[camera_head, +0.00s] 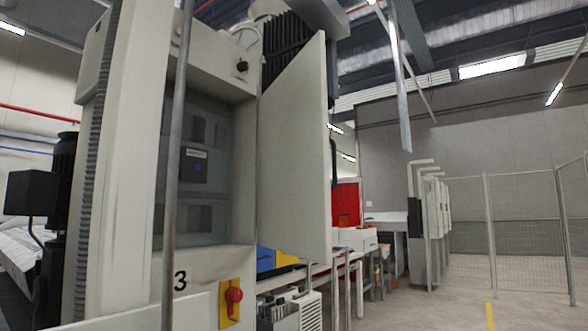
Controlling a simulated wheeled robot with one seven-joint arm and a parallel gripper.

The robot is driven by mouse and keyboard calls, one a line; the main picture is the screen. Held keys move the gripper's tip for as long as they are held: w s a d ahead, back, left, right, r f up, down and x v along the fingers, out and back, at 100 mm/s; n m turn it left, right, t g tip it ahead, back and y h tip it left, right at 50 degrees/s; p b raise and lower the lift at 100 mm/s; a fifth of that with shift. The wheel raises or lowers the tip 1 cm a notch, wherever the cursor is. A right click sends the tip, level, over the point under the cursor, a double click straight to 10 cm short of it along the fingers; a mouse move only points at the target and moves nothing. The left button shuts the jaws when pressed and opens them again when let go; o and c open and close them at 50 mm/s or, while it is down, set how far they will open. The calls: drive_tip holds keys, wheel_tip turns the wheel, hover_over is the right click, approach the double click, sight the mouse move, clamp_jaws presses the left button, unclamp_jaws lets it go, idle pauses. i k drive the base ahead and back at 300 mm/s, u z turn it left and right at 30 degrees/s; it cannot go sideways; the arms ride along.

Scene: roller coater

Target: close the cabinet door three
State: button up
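The cabinet (205,263) marked with a black number 3 stands at left centre in the head view. Its door (292,150) is a flat pale panel. It stands open, swung out from the cabinet's right side. A dark handle (333,162) shows at the door's right edge, mostly hidden behind the panel. The open front shows a grey interior (196,150) with a small dark box inside. My gripper is not in view, so its state and its place relative to the door do not show.
A grey vertical pole (176,160) crosses in front of the cabinet. A red knob on a yellow plate (231,300) is below the opening. Benches and a red panel (347,205) stand behind the door. Open floor (450,300) and a mesh fence (525,235) are at right.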

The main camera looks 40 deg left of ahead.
sight(294, 214)
drive_tip(key=i, duration=2.95)
drive_tip(key=u, duration=3.95)
